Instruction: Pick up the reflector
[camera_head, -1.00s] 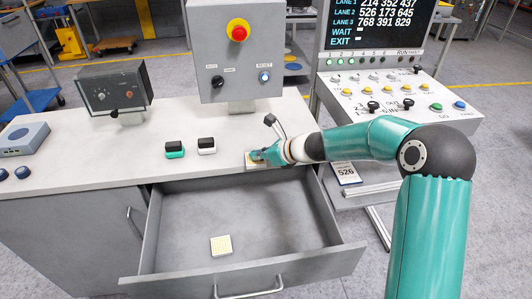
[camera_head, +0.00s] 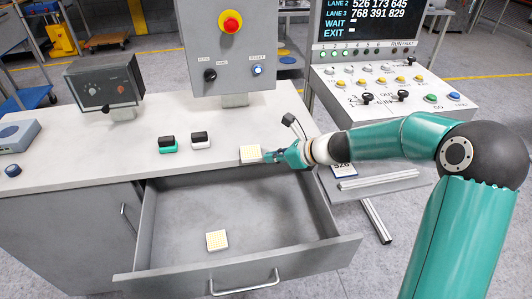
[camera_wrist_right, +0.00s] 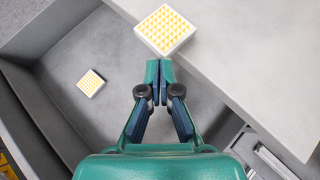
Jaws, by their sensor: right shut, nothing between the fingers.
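A white square reflector with a yellow grid face (camera_head: 250,153) lies flat on the worktop at its front edge, above the open drawer. A second, similar one (camera_head: 217,241) lies on the drawer floor. In the right wrist view the worktop reflector (camera_wrist_right: 166,30) is just beyond my fingertips, and the drawer one (camera_wrist_right: 91,83) is at left. My right gripper (camera_head: 267,157) is shut and empty at the right side of the worktop reflector; the wrist view shows its fingertips together (camera_wrist_right: 158,70). I cannot tell whether they touch the reflector. My left gripper is not in view.
The open grey drawer (camera_head: 290,205) is below the worktop edge. A green-and-black block (camera_head: 168,144) and a white-and-black block (camera_head: 199,140) stand left of the reflector. A control box with a red button (camera_head: 231,22) stands behind. The drawer is otherwise bare.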

